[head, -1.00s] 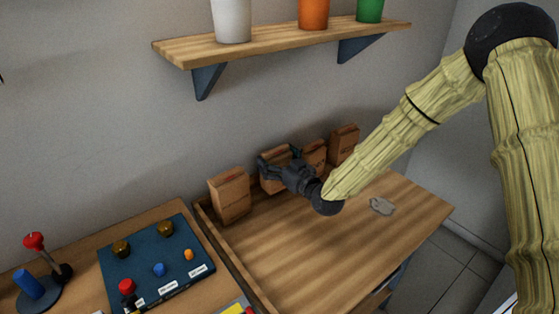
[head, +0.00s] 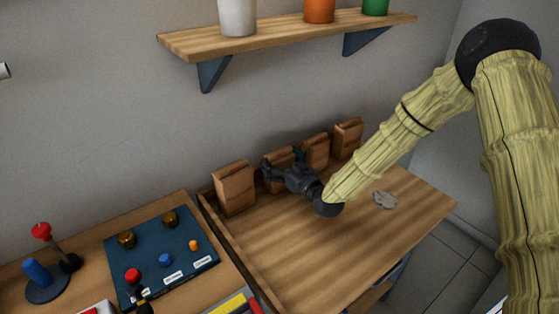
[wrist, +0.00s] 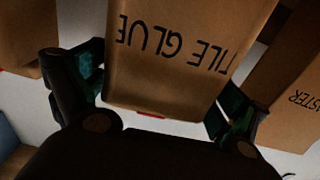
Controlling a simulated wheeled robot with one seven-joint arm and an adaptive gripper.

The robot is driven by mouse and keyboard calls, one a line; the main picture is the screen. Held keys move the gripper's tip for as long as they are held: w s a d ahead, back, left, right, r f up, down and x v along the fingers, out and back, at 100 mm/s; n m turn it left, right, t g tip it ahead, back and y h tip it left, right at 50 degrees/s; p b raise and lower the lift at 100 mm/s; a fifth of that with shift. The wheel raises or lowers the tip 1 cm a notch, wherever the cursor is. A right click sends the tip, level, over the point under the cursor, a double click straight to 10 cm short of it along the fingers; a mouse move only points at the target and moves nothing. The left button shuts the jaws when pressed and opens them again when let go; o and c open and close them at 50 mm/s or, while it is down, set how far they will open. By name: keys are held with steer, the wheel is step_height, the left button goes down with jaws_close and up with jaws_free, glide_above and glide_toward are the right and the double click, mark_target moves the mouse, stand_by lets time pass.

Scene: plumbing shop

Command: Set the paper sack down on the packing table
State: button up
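A brown paper sack lettered TILE GLUE (wrist: 180,45) fills the middle of the wrist view, with its lettering upside down. My gripper (wrist: 163,90) has one finger at each side of it, close against or touching the paper; whether they press on it cannot be told. In the head view my gripper (head: 285,168) reaches in front of the second sack from the left (head: 281,158) and partly hides it. That sack looks upright, in line with the others, and its base is mostly hidden. The wooden table (head: 320,235) lies below.
Other brown sacks stand along the back: one on the left (head: 235,188), two on the right (head: 316,152) (head: 347,138). A grey flat object (head: 384,200) lies on the table. A blue control board (head: 160,255) is at left. A wall shelf (head: 290,35) hangs above. The table's front is clear.

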steer(key=shift+r, duration=0.15)
steer(key=b+v, duration=0.1)
steer(key=v, duration=1.1)
steer(key=shift+b, duration=0.35)
